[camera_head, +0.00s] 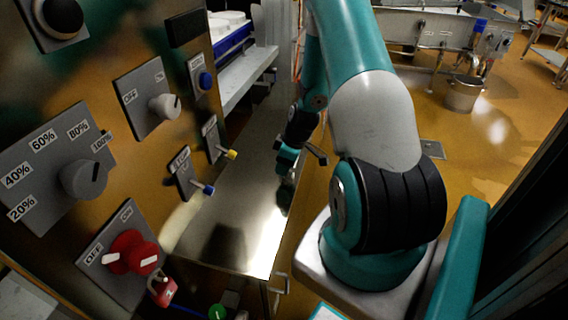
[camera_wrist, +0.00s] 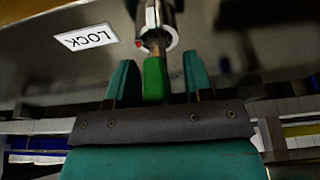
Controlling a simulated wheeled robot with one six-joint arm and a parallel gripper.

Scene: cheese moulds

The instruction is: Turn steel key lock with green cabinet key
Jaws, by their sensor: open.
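In the wrist view, the green cabinet key (camera_wrist: 155,80) has its green head between the two teal fingers of my gripper (camera_wrist: 158,74). The fingers are open, with a visible gap on each side of the key. The key's shank runs up to the steel key lock (camera_wrist: 160,22), a shiny cylinder with a small red mark on its rim. How deep the key sits is hard to tell. A white LOCK label (camera_wrist: 88,38) appears upside down beside the lock. In the head view, my gripper (camera_head: 288,162) is small and dark beyond my arm; I cannot make out the key or lock there.
A control panel on the left of the head view carries a grey percentage dial (camera_head: 84,180), a red OFF/ON switch (camera_head: 133,252) with a red padlock (camera_head: 163,290), and blue- and yellow-tipped levers (camera_head: 203,188). A steel surface (camera_head: 235,200) lies between panel and arm.

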